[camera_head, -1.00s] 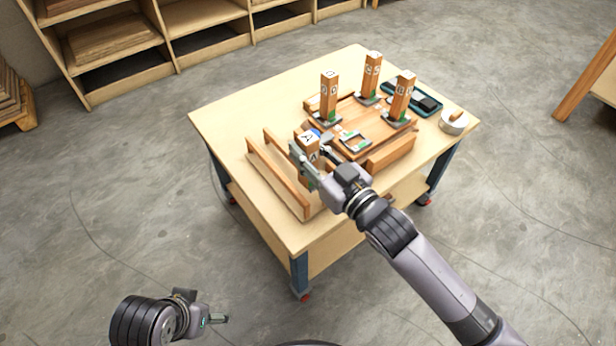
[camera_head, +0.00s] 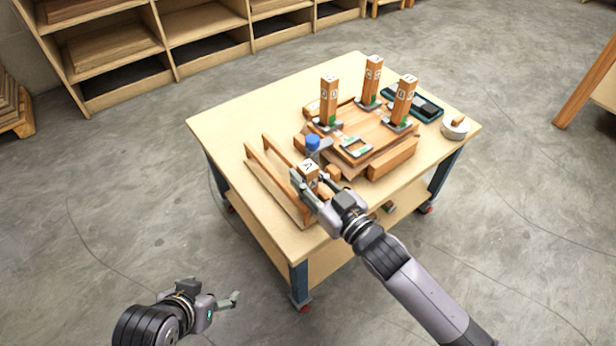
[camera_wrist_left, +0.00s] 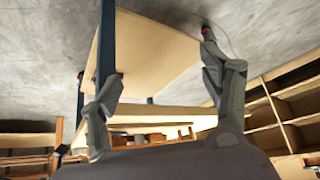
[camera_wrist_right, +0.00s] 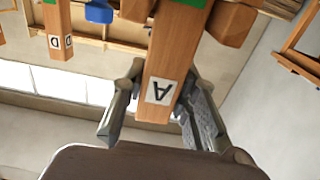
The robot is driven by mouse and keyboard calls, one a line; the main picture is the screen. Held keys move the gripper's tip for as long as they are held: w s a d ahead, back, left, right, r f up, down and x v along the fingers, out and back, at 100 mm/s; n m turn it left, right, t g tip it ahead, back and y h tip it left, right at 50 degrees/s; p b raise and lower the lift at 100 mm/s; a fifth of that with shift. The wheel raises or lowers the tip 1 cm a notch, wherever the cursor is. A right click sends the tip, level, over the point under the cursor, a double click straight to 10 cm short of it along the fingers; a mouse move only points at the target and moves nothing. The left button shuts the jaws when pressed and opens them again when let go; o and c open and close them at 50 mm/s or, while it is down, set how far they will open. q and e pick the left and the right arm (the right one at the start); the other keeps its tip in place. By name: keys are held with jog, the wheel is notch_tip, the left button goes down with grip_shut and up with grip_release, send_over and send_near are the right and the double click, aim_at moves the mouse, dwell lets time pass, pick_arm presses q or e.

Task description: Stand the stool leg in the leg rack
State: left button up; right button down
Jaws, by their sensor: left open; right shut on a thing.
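A square wooden stool leg marked A (camera_head: 309,166) is in my right gripper (camera_head: 311,184), which is shut on it. The leg looks upright near the front of the table; whether its foot touches anything is hidden. The right wrist view shows the leg (camera_wrist_right: 172,52) between the fingers. The wooden leg rack (camera_head: 375,150) lies behind and to the right, with three legs, such as the front right one (camera_head: 403,98), upright in sockets. An empty square socket (camera_head: 355,148) with green marks is at its front. My left gripper (camera_head: 228,302) is open and empty, away from the table.
Two parallel wooden rails (camera_head: 272,180) lie left of the held leg. A blue-capped object (camera_head: 313,143) stands just behind it. A dark tray (camera_head: 412,102) and a white roll (camera_head: 455,127) are at the right. The table's left part (camera_head: 225,130) is clear.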

pick_arm(q)
jog(key=shift+w, duration=0.1)
pick_arm(e)
jog(key=shift+f, duration=0.1)
jog(key=c, duration=1.3)
grip_release()
pick_arm(q)
jog(key=shift+r, duration=0.1)
